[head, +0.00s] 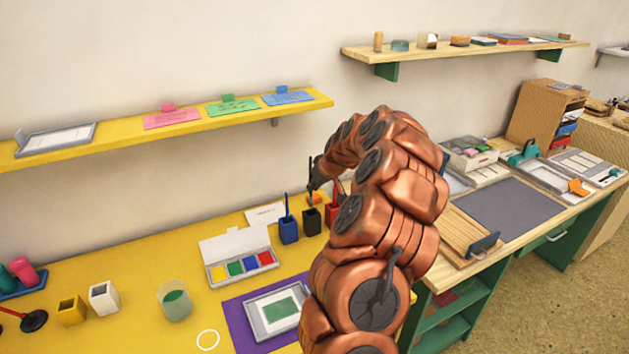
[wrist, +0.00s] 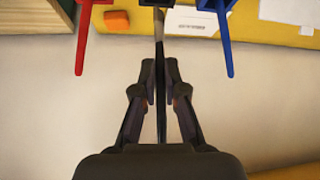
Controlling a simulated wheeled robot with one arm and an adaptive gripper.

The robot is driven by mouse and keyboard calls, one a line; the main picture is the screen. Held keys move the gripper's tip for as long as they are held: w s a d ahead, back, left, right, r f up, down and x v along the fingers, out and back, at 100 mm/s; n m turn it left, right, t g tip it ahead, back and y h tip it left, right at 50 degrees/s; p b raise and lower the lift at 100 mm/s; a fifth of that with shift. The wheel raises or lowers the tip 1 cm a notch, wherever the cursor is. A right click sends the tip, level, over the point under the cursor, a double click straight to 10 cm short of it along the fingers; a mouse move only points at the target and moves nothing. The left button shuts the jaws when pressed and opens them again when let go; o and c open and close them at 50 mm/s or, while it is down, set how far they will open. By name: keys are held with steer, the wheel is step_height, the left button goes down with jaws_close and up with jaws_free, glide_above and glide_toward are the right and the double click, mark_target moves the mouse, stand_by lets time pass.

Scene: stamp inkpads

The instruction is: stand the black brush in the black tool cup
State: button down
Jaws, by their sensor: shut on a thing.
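The black tool cup (head: 312,222) stands on the yellow table between the blue cup (head: 289,230) and the red cup (head: 332,213). Its edge shows at the top of the wrist view (wrist: 155,3). My gripper (head: 313,184) is above the black cup, shut on the black brush (head: 309,165), which is upright. In the wrist view the brush (wrist: 159,45) runs between the fingers (wrist: 160,98) towards the black cup. I cannot tell whether its lower end is inside the cup or just above it.
A blue brush (wrist: 225,45) and a red brush (wrist: 82,45) stand close on either side. An orange block (wrist: 117,20) and a white card (head: 265,214) lie near the cups. A paint box (head: 237,256) is in front. The yellow shelf (head: 235,110) hangs above to the left.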

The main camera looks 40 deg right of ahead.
mark_target(312, 205)
steer(key=shift+f+b, duration=2.75)
steer(key=shift+f, duration=0.6)
steer(key=c, duration=1.2)
jaws_free()
steer(key=shift+o, duration=0.2)
steer(key=v, duration=1.2)
steer(key=shift+a, duration=0.15)
